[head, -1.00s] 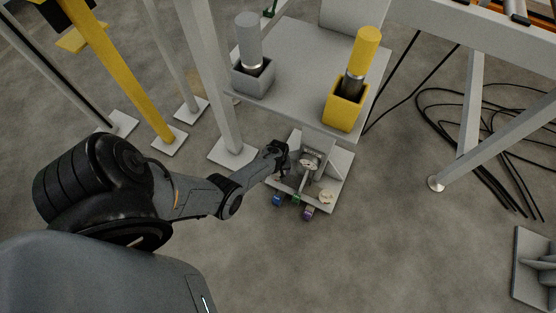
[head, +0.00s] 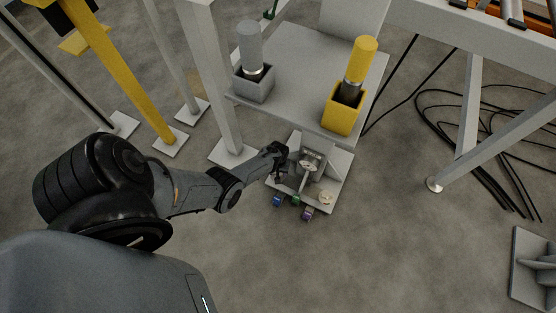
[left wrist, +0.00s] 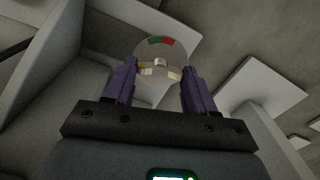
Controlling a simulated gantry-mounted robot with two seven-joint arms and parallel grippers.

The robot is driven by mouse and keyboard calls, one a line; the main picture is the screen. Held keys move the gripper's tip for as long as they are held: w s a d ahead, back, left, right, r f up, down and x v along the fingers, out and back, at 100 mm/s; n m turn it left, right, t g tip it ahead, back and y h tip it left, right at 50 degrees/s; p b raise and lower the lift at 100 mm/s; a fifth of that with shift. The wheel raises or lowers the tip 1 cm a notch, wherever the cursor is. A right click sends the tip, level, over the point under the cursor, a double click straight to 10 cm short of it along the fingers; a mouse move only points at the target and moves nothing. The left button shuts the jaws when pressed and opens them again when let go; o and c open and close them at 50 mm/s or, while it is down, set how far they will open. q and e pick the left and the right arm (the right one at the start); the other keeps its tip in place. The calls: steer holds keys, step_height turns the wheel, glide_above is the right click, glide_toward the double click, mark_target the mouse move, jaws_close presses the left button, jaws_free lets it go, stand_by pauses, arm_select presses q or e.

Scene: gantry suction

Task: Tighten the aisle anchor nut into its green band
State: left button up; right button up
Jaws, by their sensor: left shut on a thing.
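The anchor nut (left wrist: 160,63) is a small pale hub with short side arms, in front of a round grey dial (left wrist: 147,49). The dial carries a green band (left wrist: 154,40) and a red band (left wrist: 167,42) at its top. My left gripper (left wrist: 160,78) has its two purple-toned fingers on either side of the nut and is shut on its arms. In the head view my left gripper (head: 279,158) reaches the left side of the anchor dial (head: 309,163), and the detail there is too small to read. The anchor stands on a pale base plate (head: 338,178). My right gripper is not in view.
Pale legs stand to the left. Black cables (head: 440,115) lie at the right.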

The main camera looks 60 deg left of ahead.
arm_select(q)
steer(key=m, duration=0.2)
steer(key=shift+m+p, duration=0.3)
steer(key=shift+m, duration=1.6)
steer(key=o, duration=1)
steer(key=shift+o, duration=0.2)
steer(key=shift+r, duration=0.1)
steer(key=shift+r+p, duration=0.2)
steer(key=shift+p, duration=0.3)
step_height(320, 180, up, 10)
steer(key=p, duration=0.9)
